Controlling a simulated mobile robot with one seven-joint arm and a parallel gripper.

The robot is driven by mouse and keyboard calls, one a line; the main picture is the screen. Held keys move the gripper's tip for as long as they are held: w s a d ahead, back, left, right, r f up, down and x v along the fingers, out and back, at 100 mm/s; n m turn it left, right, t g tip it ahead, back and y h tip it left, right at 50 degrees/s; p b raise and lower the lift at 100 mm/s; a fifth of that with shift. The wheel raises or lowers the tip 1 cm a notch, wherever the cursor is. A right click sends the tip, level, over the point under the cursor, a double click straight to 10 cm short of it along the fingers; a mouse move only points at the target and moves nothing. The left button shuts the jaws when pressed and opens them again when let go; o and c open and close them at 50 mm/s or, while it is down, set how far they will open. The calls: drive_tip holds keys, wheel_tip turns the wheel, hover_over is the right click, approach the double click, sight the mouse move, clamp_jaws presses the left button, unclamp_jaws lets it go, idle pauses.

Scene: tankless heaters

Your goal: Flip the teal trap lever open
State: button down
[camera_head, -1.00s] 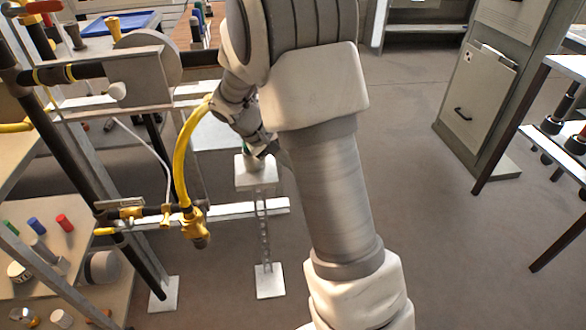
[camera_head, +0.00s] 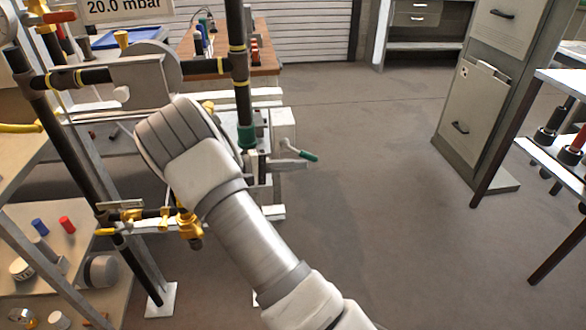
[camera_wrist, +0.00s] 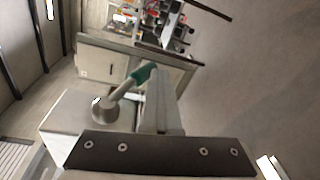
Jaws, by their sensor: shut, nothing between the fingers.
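The trap lever has a teal grip (camera_head: 308,156) and a grey arm. In the head view it sticks out to the right from the fitting beside the dark vertical pipe. In the wrist view its teal grip (camera_wrist: 142,74) sits at the end of a slanted grey stem on a round pivot (camera_wrist: 105,108). My gripper (camera_wrist: 158,75) is shut, its fingers pointing up the picture just right of the teal grip. They look very near it; I cannot tell whether they touch. My own arm hides the gripper in the head view.
A dark pipe (camera_head: 241,80) with yellow bands and a green collar stands left of the lever. Yellow valve fittings (camera_head: 188,222) lie left of my arm. A grey cabinet (camera_head: 478,100) stands right. The floor between is open.

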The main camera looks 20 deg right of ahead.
sight(305, 156)
drive_tip(key=shift+s+d+r+g+h+p, duration=0.15)
drive_tip(key=shift+d+r+g+h+p, duration=0.15)
drive_tip(key=shift+d+r+h, duration=0.35)
drive_tip(key=shift+s+d+r+g+h+p, duration=0.2)
drive_tip(key=shift+d+r+h+p, duration=0.2)
drive_tip(key=shift+h, duration=0.45)
drive_tip(key=shift+r, duration=0.25)
drive_tip(key=r+p, duration=0.1)
drive_tip(key=r, duration=0.1)
drive_tip(key=r+p, duration=0.1)
drive_tip(key=r, duration=0.1)
drive_tip(key=shift+w+d+r, duration=0.15)
drive_tip(key=shift+d+r, duration=0.05)
drive_tip(key=shift+r, duration=0.1)
drive_tip(key=s+d+r+p, duration=0.3)
drive_tip(key=s+d+r, duration=0.3)
drive_tip(key=s, duration=0.3)
drive_tip(key=shift+d, duration=0.75)
